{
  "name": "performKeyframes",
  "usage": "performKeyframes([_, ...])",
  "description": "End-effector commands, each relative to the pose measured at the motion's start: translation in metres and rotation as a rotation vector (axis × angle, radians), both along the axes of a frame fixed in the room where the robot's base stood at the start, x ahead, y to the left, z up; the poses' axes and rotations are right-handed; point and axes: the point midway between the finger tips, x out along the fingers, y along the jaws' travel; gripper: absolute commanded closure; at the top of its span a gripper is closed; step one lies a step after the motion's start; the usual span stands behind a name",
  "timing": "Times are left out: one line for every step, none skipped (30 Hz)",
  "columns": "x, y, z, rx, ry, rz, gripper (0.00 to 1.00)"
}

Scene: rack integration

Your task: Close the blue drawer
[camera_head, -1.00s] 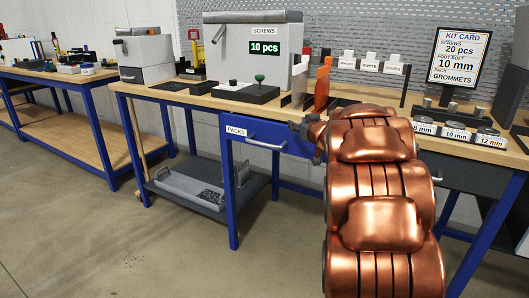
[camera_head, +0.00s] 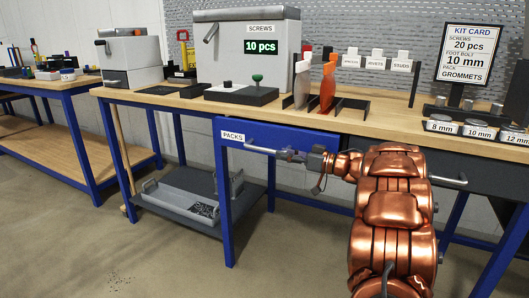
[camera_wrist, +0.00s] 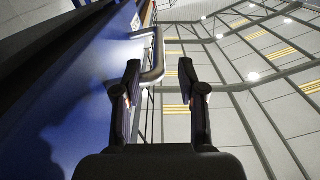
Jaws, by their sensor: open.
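The blue drawer (camera_head: 232,147), labelled PACKS, is under the front edge of the wooden workbench. Its silver bar handle (camera_head: 258,149) runs along its front; how far out the drawer stands is hard to tell. My gripper (camera_head: 290,155) is at the right end of that handle, with my copper arm coming from the lower right and covering the drawer's right part. In the wrist view the blue drawer front (camera_wrist: 65,95) fills the left side. The handle (camera_wrist: 158,60) shows between the spread fingertips of my gripper (camera_wrist: 160,68), nearer the left finger. The gripper is open, not closed on the bar.
The workbench (camera_head: 180,102) carries a grey SCREWS box (camera_head: 225,60), dividers and bolt-size blocks (camera_head: 440,124). A blue leg (camera_head: 224,205) stands below the drawer's left end. A lower shelf holds a grey tray (camera_head: 180,200). The floor in front is clear.

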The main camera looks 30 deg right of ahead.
Motion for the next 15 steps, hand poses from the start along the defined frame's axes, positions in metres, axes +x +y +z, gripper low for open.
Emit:
performKeyframes([0.006, 0.005, -0.002, -0.001, -0.001, 0.002, 0.6])
performKeyframes([0.01, 0.007, -0.002, 0.0, -0.002, 0.002, 0.6])
performKeyframes([0.015, 0.01, -0.002, 0.0, -0.002, 0.002, 0.6])
performKeyframes([0.019, 0.012, -0.002, -0.001, -0.002, 0.003, 0.6])
performKeyframes([0.023, 0.014, -0.002, -0.001, -0.002, 0.003, 0.6])
performKeyframes([0.028, 0.017, -0.002, -0.002, -0.003, 0.001, 0.6])
performKeyframes([0.031, 0.019, -0.002, -0.002, -0.003, 0.001, 0.6])
performKeyframes([0.035, 0.021, -0.001, -0.002, -0.002, 0.0, 0.6])
performKeyframes([0.039, 0.023, -0.002, -0.004, -0.002, -0.001, 0.6])
performKeyframes([0.042, 0.025, -0.001, -0.003, -0.001, -0.001, 0.6])
performKeyframes([0.045, 0.027, -0.001, -0.003, -0.001, -0.001, 0.6])
performKeyframes([0.048, 0.029, -0.001, -0.003, -0.002, 0.0, 0.6])
performKeyframes([0.05, 0.03, -0.001, -0.003, -0.002, 0.0, 0.6])
performKeyframes([0.052, 0.031, 0.0, -0.003, -0.002, 0.0, 0.6])
performKeyframes([0.053, 0.032, 0.0, -0.003, -0.002, 0.0, 0.6])
